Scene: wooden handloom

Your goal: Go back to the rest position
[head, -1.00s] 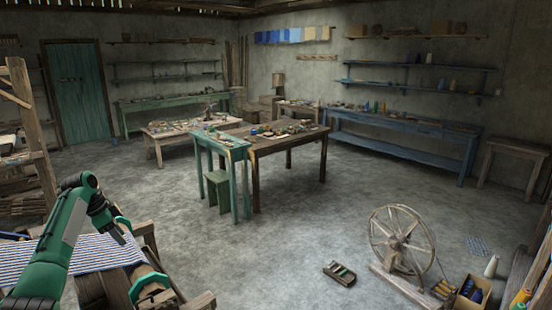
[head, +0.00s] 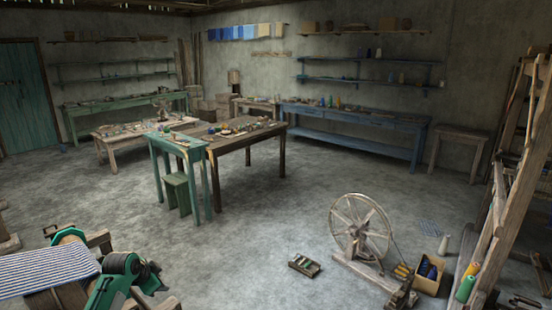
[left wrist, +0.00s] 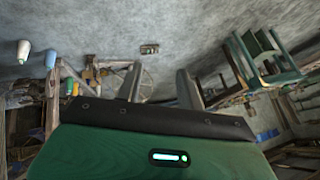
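In the left wrist view the two fingers of my left gripper (left wrist: 160,86) stand apart with nothing between them, so it is open and empty. In the head view my green and black left arm is at the lower left, beside the striped blue and white cloth (head: 42,268) on the loom. Its fingertips cannot be made out there. My right gripper is not in view.
A spinning wheel (head: 360,228) stands on the floor at right, with a small tray (head: 304,265) and a box of spools (head: 430,274) near it. A wooden frame (head: 505,215) rises at the right edge. Tables (head: 245,140) stand further back. The middle floor is clear.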

